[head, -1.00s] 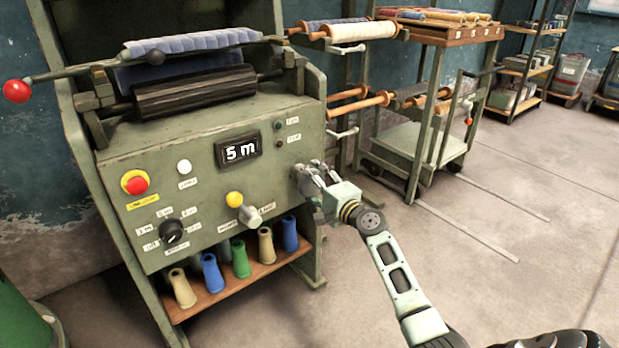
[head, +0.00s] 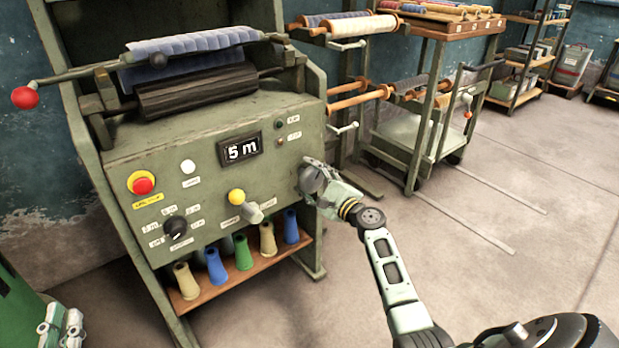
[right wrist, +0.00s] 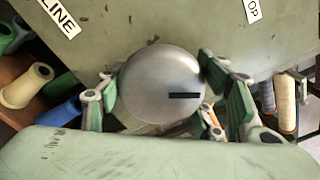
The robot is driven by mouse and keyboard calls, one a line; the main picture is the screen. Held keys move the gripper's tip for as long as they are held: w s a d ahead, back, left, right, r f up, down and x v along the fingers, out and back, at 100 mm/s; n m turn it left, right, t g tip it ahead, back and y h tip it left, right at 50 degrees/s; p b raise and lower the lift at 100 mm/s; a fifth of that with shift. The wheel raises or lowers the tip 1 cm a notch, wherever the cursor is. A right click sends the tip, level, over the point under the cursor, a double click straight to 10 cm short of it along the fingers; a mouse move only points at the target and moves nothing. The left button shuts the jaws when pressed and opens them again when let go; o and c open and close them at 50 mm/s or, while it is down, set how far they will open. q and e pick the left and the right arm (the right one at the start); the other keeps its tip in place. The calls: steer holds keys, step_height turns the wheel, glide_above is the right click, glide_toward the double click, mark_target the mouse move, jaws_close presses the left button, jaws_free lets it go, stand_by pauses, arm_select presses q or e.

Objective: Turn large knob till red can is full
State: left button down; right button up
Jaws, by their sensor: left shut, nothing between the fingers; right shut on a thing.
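The large knob (right wrist: 160,84) is a round silver-grey knob with a dark slot mark, on the green machine's front panel. My right gripper (head: 314,180) is shut on it, with green-padded fingers on both sides in the right wrist view (right wrist: 160,90). In the head view the gripper largely hides the knob. My left gripper (head: 62,328) is shut and empty at the lower left edge, away from the panel. The display (head: 240,149) reads 5 m. No red can shows in either view.
The panel also has a red button (head: 143,185), a small black dial (head: 175,227) and a yellow-tipped lever (head: 238,197). Coloured cones stand on a shelf (head: 222,290) below. A cart (head: 415,130) with rollers stands to the right. The floor in front is clear.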

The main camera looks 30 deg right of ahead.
steer(key=shift+f, duration=0.15)
steer(key=o, duration=1.1)
steer(key=shift+o, duration=0.2)
steer(key=shift+s, duration=0.1)
steer(key=s+d, duration=0.1)
steer(key=s, duration=1.1)
steer(key=shift+w, duration=0.1)
